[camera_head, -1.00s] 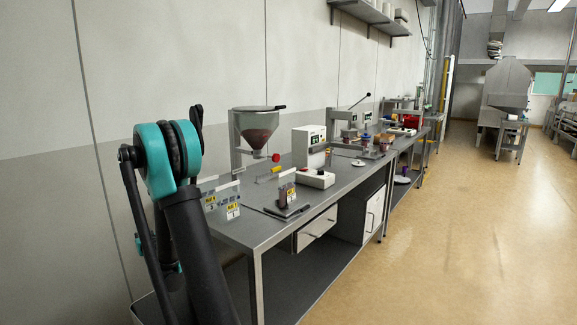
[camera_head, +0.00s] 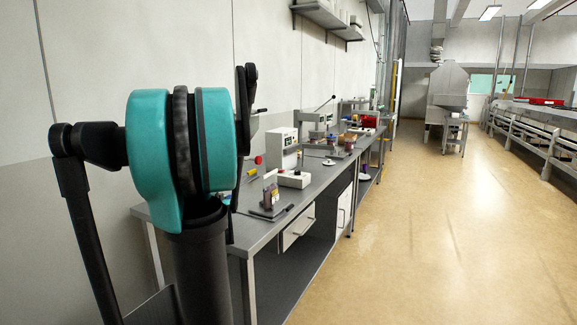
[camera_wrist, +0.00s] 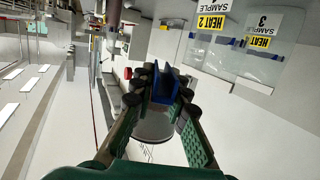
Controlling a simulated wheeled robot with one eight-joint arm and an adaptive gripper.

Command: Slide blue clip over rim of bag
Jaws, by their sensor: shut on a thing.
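In the wrist view my gripper (camera_wrist: 165,92) is shut on the blue clip (camera_wrist: 166,80), which sits between the two fingertips. In the head view a labelled bag (camera_head: 270,188) stands upright on the bench (camera_head: 246,229). My arm hides the bench's near left part, and the clip cannot be made out there.
A white device (camera_head: 283,147) and a low white box (camera_head: 294,179) stand on the bench behind the bag. A dark flat tray with a pen (camera_head: 272,212) lies at its front edge. The wall is close on the left. The floor (camera_head: 420,235) to the right is clear.

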